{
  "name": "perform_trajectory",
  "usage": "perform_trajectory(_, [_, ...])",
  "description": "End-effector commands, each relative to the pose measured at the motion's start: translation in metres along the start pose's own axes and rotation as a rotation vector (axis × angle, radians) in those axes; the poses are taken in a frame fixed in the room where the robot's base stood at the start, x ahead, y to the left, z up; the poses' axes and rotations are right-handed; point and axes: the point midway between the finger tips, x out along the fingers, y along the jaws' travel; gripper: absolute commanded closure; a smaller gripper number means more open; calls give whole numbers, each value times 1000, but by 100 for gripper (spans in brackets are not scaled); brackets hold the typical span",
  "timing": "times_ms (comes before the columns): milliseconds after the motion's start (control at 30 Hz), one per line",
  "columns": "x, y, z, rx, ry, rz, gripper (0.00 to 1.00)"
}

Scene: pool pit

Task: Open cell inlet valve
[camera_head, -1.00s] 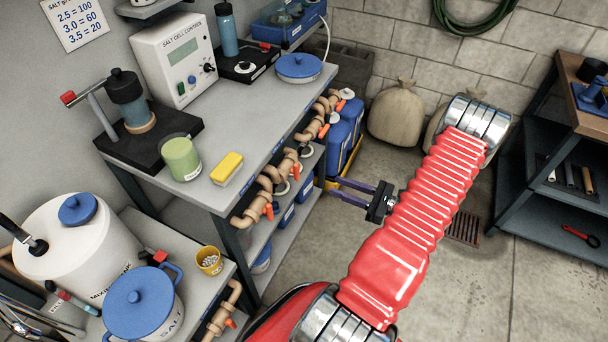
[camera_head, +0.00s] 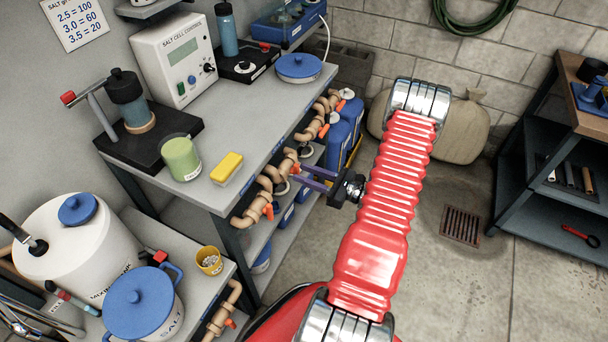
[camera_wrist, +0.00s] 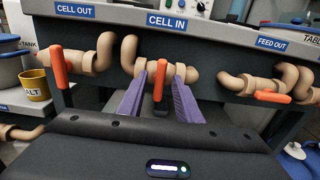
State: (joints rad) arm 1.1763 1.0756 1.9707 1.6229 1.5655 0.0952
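The cell inlet valve sits under the "CELL IN" label (camera_wrist: 166,21) in the wrist view, on a beige pipe. Its orange handle (camera_wrist: 160,82) hangs straight down, across the pipe. My gripper (camera_wrist: 160,88) is open, with one purple finger on each side of this handle. I cannot tell whether either finger touches it. In the head view my gripper (camera_head: 302,177) reaches left to the pipes along the bench front, and the inlet handle (camera_head: 296,168) is partly hidden near the fingertips.
In the wrist view the "CELL OUT" handle (camera_wrist: 59,66) hangs down at left, and the "FEED OUT" handle (camera_wrist: 272,97) lies level at right. The bench top (camera_head: 250,130) overhangs the pipes. A floor drain (camera_head: 461,225) lies in open floor at right.

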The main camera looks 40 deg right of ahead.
Motion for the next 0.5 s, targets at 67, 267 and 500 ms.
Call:
perform_trajectory(67, [3, 0, 0, 0, 0, 1, 69])
perform_trajectory(267, [5, 0, 0, 0, 0, 0, 69])
perform_trajectory(500, [5, 0, 0, 0, 0, 0, 79])
